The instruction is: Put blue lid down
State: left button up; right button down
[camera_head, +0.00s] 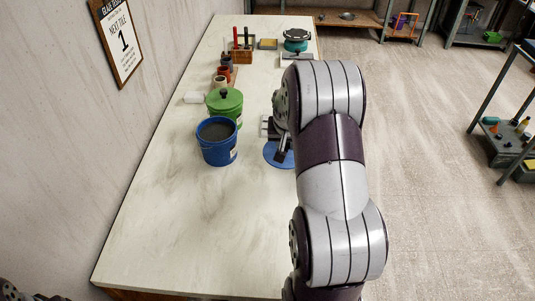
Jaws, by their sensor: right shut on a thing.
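The blue lid (274,154) is a flat disc at the right side of the table, partly hidden behind my right arm. My right gripper (281,152) is shut on it from above; whether the lid touches the tabletop is hard to tell. A blue bucket (217,149) stands open to the left of the lid, filled with dark grey material. A green bucket (232,113) with its green lid (224,98) on stands just behind it. My left gripper does not show; only a bit of dark arm is at the bottom left corner.
The long pale table (185,220) is clear at the front. A wall runs along the left.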

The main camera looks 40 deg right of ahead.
aim_at(266, 150)
jog(key=w+f, duration=0.1)
jog(key=w, duration=0.1)
jog(key=w+f, duration=0.2)
jog(key=w, duration=0.1)
jog(key=w+f+p, duration=0.1)
jog(key=w, duration=0.1)
jog(key=shift+w+a+f, duration=0.25)
jog(key=shift+a, duration=0.1)
notch_tip(266, 150, down, 4)
jog(key=shift+w+f+p, duration=0.1)
jog(key=shift+p, duration=0.2)
jog(key=shift+f, duration=0.15)
jog(key=c, duration=0.9)
grip_release()
jog(key=shift+r, duration=0.4)
jog(key=b+v, duration=0.1)
jog(key=v, duration=1)
jog(key=s+a+n+g+y, duration=0.2)
jog(key=s+a+n, duration=0.6)
jog(key=s+a, duration=1)
jog(key=a+f+y, duration=0.1)
jog(key=a, duration=0.3)
jog(key=shift+s, duration=0.25)
